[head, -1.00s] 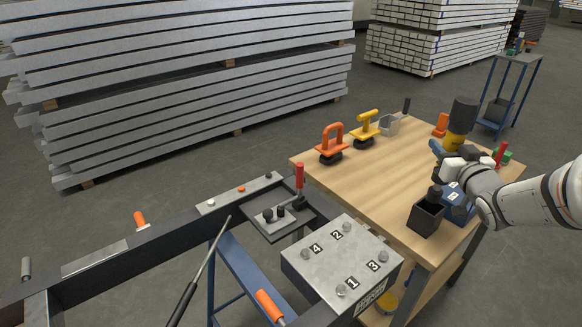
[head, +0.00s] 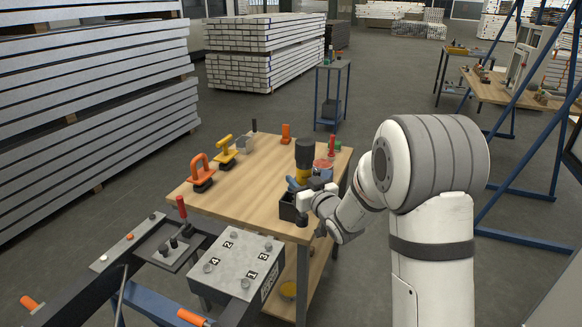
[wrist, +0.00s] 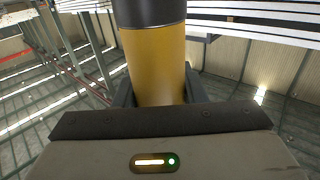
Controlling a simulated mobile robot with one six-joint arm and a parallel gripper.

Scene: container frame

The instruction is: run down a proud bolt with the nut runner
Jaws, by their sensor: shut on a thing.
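The nut runner (head: 304,154), black at the top with a yellow body, is upright at the right side of the wooden bench. My gripper (head: 303,187) is shut around the yellow body. In the wrist view the yellow body (wrist: 153,65) is between the dark fingers (wrist: 156,98). The tool's lower end is hard to make out beside my wrist. I cannot tell which bolt is proud.
A black open box (head: 287,209) is beside my gripper. Orange (head: 202,172) and yellow (head: 225,150) handled tools stand on the bench's left side. The bench's middle (head: 250,185) is clear.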

